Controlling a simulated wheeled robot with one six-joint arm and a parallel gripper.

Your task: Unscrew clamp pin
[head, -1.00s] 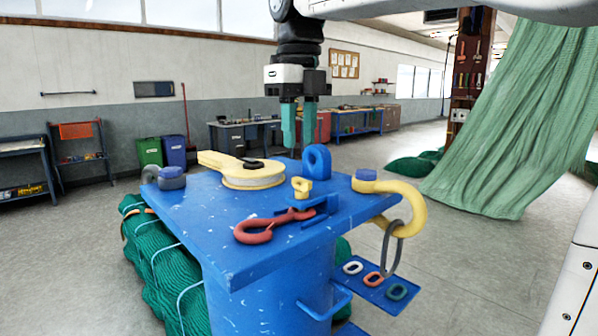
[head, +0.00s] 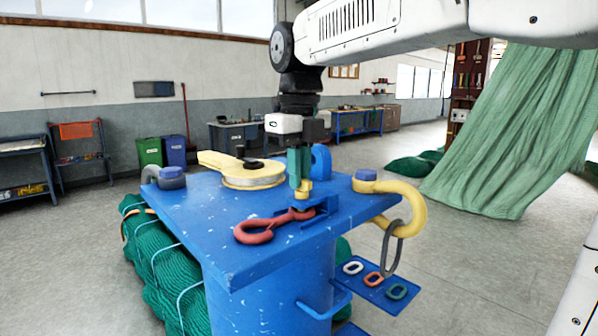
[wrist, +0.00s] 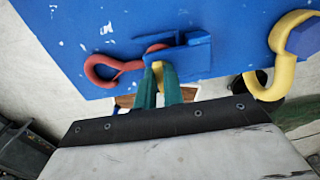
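The clamp pin is a small yellow piece (head: 303,190) standing at the blue clamp (head: 322,207) on the blue table (head: 215,232). My gripper (head: 299,178) points straight down over it, its two green fingers close together. In the wrist view the pin's yellow head (wrist: 158,70) shows between the two fingertips (wrist: 159,74), which appear to touch it on both sides. The red hook (head: 262,230) lies flat with its shank end at the clamp; it also shows in the wrist view (wrist: 108,68). The fingers hide part of the pin.
A yellow shackle (head: 413,200) with a grey ring (head: 392,243) hangs at the table's right edge. A yellow pulley block (head: 240,172) and a blue upright eye (head: 321,160) stand behind the gripper. The table's front left is clear.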

